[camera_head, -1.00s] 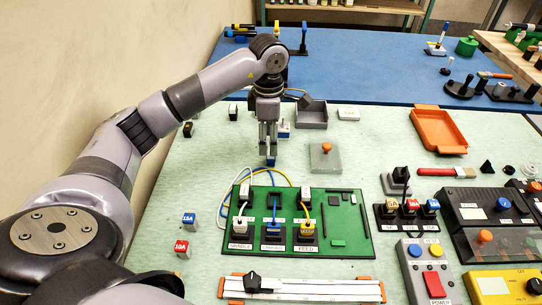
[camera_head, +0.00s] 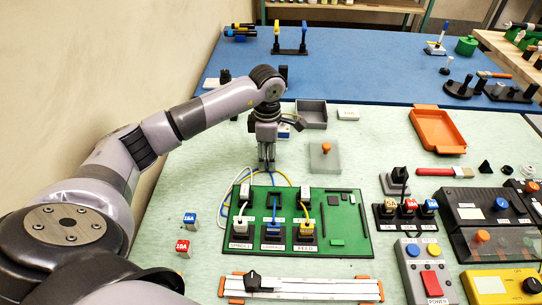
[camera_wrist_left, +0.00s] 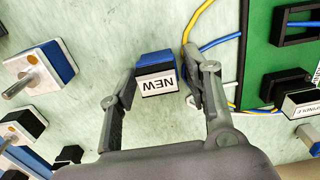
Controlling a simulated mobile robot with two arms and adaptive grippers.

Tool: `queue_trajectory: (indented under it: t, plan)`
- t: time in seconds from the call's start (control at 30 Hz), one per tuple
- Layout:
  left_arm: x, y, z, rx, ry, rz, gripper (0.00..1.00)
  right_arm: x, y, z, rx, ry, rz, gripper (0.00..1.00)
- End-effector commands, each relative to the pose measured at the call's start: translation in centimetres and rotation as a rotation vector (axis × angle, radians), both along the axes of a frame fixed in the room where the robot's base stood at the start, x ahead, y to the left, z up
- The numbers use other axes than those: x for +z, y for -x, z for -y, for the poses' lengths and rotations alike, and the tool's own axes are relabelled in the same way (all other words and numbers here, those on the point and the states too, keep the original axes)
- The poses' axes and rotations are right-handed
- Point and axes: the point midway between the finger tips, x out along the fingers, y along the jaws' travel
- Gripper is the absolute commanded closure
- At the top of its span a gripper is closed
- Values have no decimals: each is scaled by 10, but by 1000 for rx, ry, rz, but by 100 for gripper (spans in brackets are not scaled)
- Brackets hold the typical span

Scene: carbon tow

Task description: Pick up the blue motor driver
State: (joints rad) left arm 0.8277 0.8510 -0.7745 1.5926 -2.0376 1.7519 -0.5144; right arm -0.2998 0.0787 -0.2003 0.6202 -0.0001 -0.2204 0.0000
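The blue motor driver (camera_wrist_left: 155,60), a small block with a white face marked "NEW", lies on the mat in the left wrist view. The board holds white, blue (camera_head: 273,229) and yellow modules with cables in a row of labelled slots. My right gripper is not in view.
Yellow and blue cables (camera_wrist_left: 222,40) run close by the right finger in the wrist view. A clear plate with an orange knob (camera_head: 325,155) and a grey tray (camera_head: 312,114) are near the gripper. Blocks marked 15A (camera_head: 190,219) and 10A (camera_head: 182,247) stand left. The left mat is mostly clear.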

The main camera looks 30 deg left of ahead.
Motion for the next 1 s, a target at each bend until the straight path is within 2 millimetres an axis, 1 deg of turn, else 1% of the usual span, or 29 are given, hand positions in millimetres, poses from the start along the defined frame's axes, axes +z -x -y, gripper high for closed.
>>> queue_trajectory:
  t: [0.03, 0.07, 0.53, 0.83, 1.0]
  plan:
    - [0, 0, 0, 0, 0, 0, 61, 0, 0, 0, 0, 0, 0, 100]
    - [0, 0, 0, 0, 0, 0, 63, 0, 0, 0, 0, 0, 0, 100]
    - [0, 0, 0, 0, 0, 0, 94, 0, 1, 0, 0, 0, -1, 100]
    - [2, 0, 0, 0, 1, 1, 95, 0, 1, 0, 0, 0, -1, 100]
    - [14, -1, 0, 0, 0, 1, 95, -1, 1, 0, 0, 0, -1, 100]
